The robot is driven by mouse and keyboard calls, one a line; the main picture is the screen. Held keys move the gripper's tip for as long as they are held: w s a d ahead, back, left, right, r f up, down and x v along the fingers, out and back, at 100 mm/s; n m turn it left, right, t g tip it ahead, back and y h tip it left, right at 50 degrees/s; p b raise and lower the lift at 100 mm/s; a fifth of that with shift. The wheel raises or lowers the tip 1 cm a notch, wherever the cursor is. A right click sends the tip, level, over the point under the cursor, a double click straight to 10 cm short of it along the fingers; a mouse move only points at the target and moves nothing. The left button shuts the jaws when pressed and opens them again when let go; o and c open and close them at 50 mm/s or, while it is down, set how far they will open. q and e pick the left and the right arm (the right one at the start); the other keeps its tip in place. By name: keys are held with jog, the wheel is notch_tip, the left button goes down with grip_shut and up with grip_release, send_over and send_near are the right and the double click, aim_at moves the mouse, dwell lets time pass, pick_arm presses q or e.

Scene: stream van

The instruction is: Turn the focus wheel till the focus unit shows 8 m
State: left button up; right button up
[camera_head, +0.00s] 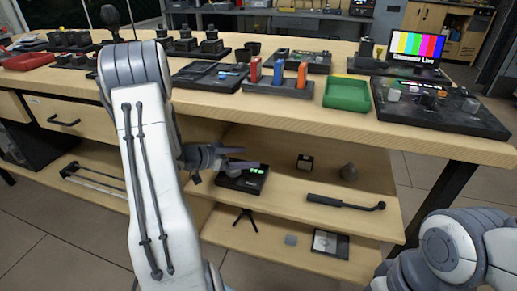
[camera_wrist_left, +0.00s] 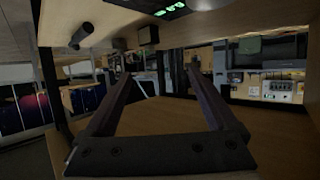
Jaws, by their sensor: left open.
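The focus unit (camera_head: 243,180) is a black box with green lit digits on its top, on the upper shelf under the bench. The digits are too small to read. Its green display also shows at the top edge of the left wrist view (camera_wrist_left: 168,11). My left gripper (camera_head: 241,157) is open and empty, just above and behind the unit, its fingers partly over it in the head view. Both fingers show apart in the left wrist view (camera_wrist_left: 160,75). I cannot make out the focus wheel clearly. My right gripper is out of view.
The bench top (camera_head: 300,112) hangs over the shelf. A green tray (camera_head: 347,93) and a black control panel (camera_head: 440,108) are on the bench.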

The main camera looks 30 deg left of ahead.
pick_arm(q)
jog(key=d+r+p, duration=0.1)
jog(key=d+r, duration=0.2)
jog(key=d, duration=0.2)
jog(key=shift+d, duration=0.2)
